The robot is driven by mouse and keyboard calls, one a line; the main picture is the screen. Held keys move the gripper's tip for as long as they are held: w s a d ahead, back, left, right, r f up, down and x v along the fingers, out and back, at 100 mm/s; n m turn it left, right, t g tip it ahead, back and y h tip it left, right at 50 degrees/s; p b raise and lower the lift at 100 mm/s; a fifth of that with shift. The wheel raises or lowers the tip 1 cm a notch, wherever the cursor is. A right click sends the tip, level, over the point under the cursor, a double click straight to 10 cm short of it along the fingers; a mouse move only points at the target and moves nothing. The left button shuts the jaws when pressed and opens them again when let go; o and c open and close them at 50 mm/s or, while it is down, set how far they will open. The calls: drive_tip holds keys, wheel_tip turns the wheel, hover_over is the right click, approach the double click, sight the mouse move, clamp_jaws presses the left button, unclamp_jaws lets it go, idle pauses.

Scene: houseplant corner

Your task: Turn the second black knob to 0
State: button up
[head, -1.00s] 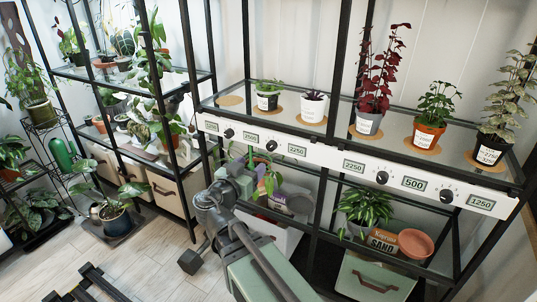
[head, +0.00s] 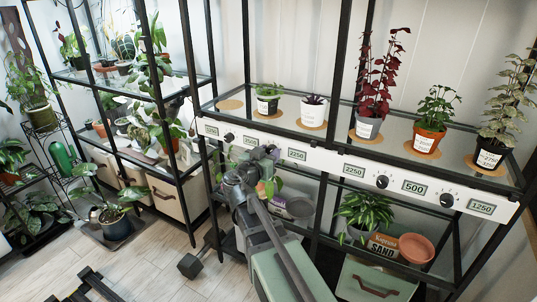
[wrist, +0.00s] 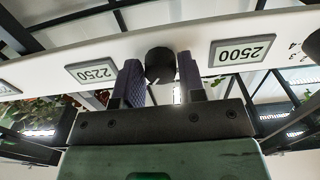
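The second black knob (wrist: 159,62) sits on the white control strip (wrist: 210,33) between the displays reading 2500 (wrist: 241,50) and 2250 (wrist: 92,72), which appear upside down in the wrist view. A pale pointer mark shows near its lower edge there; the dial numbers around it are hidden. My gripper (wrist: 162,80) is open, one finger on each side of the knob; I cannot tell whether they touch it.
The first black knob (head: 229,137) is further left on the strip; two more knobs (head: 382,182) (head: 447,200) are on the right half. Potted plants such as the red-leaved one (head: 368,127) stand on the glass shelf above. A black rack post (head: 333,130) rises right of my gripper.

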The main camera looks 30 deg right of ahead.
drive_tip(key=c, duration=0.5)
drive_tip(key=shift+n, duration=0.4)
drive_tip(key=n, duration=0.4)
drive_tip(key=shift+n, duration=0.4)
drive_tip(key=n, duration=1.2)
drive_tip(key=shift+r+n, duration=0.1)
drive_tip(key=shift+n, duration=0.2)
drive_tip(key=n, duration=0.5)
drive_tip(key=shift+n, duration=0.3)
